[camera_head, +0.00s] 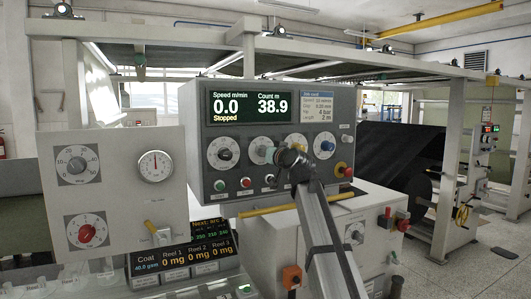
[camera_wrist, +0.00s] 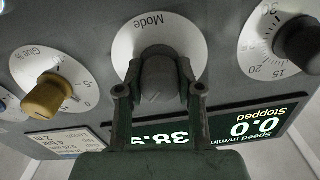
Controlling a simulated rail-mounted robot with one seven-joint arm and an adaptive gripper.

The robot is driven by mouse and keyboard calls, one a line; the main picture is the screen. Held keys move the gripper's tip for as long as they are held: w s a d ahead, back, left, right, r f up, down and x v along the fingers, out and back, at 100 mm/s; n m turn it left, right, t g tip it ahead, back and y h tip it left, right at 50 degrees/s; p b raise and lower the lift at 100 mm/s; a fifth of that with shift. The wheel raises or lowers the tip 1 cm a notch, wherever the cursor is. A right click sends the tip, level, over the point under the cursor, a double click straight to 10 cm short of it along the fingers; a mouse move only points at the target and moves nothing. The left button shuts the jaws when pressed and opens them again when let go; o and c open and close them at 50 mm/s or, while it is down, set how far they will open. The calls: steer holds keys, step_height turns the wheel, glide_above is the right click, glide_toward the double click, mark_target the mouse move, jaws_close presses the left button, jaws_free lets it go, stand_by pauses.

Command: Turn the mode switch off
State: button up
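The mode switch is a grey knob (camera_wrist: 158,78) on a round white dial marked "Mode" in the wrist view, which shows the panel upside down. In the head view its pale dial (camera_head: 258,144) is second from the left in the row below the display, partly behind my gripper (camera_head: 279,155). In the wrist view my gripper (camera_wrist: 160,88) has its two fingers apart, one on each side of the knob. I cannot tell whether they touch it. The mark the knob points to is not readable.
A yellow "Glue %" knob (camera_wrist: 43,97) and a black knob (camera_wrist: 300,45) flank it in the wrist view. The display (camera_head: 252,106) reads 0.0, Stopped, 38.9. Buttons (camera_head: 246,182) and a yellow bar (camera_head: 268,209) lie below, with a red stop button (camera_head: 347,172) at right.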

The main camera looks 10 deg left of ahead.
steer(key=shift+f+b, duration=0.15)
steer(key=shift+b, duration=0.5)
steer(key=n+b, duration=0.2)
steer(key=b, duration=0.1)
steer(key=shift+w+f+b, duration=0.1)
steer(key=shift+f+b, duration=0.05)
steer(key=shift+b, duration=0.15)
steer(key=n+b, duration=0.1)
steer(key=b, duration=0.2)
steer(key=shift+n, duration=0.3)
steer(key=n+b, duration=0.3)
steer(key=b, duration=0.2)
steer(key=shift+a+n, duration=0.1)
steer(key=shift+n, duration=0.2)
steer(key=shift+r+n+b, duration=0.3)
steer(key=shift+n+b, duration=0.5)
steer(key=shift+b, duration=0.05)
steer(key=o, duration=1.2)
